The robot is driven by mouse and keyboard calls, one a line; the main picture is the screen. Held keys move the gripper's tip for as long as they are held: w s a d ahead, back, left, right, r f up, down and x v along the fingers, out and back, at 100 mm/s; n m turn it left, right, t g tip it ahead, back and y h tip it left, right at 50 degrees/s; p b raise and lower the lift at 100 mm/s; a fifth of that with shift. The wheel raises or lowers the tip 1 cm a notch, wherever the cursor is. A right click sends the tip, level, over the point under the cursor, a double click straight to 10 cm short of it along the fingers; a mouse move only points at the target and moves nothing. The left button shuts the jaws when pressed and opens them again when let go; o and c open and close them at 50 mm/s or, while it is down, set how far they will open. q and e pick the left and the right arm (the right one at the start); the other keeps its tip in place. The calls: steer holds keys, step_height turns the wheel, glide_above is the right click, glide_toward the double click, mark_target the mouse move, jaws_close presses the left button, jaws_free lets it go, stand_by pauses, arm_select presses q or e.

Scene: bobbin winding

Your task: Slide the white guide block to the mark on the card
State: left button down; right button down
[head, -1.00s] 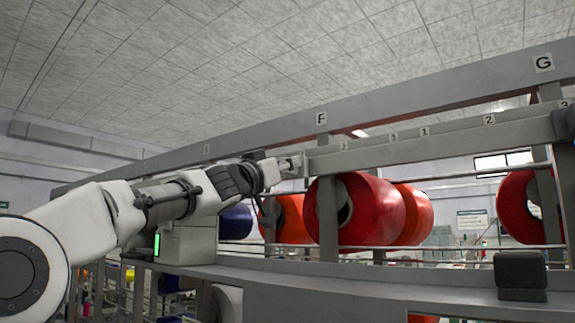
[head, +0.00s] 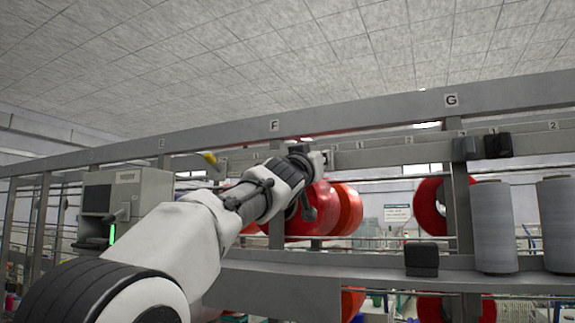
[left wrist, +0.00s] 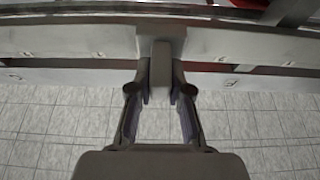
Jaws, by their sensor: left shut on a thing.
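In the head view my left gripper (head: 326,159) is at the numbered rail (head: 400,152), just right of the post under sign F (head: 274,125). The block is too small and covered there to make out. I see no card or mark that I can identify. My right gripper is in neither view.
Two dark blocks (head: 465,149) (head: 498,145) sit on the rail farther right. Large red bobbins (head: 345,210) hang behind my left arm. A dark box (head: 421,259) and two grey cylinders (head: 492,228) (head: 558,225) stand on the lower ledge. A grey machine (head: 140,200) is at left.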

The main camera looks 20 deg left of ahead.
arm_select(q)
steer(key=d, duration=0.2)
steer(key=shift+d+f, duration=0.1)
steer(key=shift+d, duration=0.25)
steer(key=shift+a, duration=0.15)
steer(key=c, duration=1.1)
jaws_free()
steer(key=shift+w+d, duration=0.1)
steer(key=shift+d, duration=0.2)
steer(key=shift+a, duration=0.2)
